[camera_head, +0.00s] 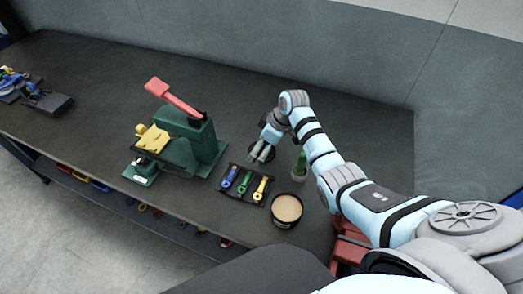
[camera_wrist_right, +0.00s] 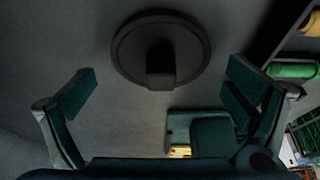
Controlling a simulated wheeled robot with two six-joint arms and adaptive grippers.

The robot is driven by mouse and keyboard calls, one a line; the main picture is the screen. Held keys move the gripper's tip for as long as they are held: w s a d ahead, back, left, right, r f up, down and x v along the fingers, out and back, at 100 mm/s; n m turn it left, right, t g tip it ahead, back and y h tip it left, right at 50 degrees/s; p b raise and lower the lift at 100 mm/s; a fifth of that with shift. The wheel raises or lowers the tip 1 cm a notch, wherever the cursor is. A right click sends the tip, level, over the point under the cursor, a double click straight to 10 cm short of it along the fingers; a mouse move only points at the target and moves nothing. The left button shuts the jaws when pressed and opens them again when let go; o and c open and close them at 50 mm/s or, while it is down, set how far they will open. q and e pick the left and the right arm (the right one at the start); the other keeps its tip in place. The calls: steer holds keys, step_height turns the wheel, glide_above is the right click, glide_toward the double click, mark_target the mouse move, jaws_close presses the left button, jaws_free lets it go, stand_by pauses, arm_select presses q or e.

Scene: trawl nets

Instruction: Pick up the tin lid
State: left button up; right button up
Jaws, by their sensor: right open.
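The tin lid (camera_wrist_right: 160,38) is a dark round disc with a block-like knob, lying on the dark bench top in the right wrist view. In the head view it is a dark disc, largely hidden under my right gripper. My right gripper (camera_head: 260,154) is open and empty. In the right wrist view its two fingers (camera_wrist_right: 163,82) stand wide apart, one on each side, with the lid ahead between them and not touched. An open round tin (camera_head: 286,208) with beige contents stands nearer the bench's front edge. My left gripper is not in view.
A black tray (camera_head: 240,200) with blue, green and yellow tools lies left of the tin. A small potted cactus (camera_head: 299,167) stands close right of my gripper. A green press with a red lever (camera_head: 180,139) stands further left. The back of the bench is clear.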

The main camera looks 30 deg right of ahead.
steer(key=shift+s, duration=0.1)
steer(key=c, duration=1.3)
steer(key=shift+s, duration=0.25)
steer(key=c, duration=0.5)
steer(key=shift+r, duration=0.1)
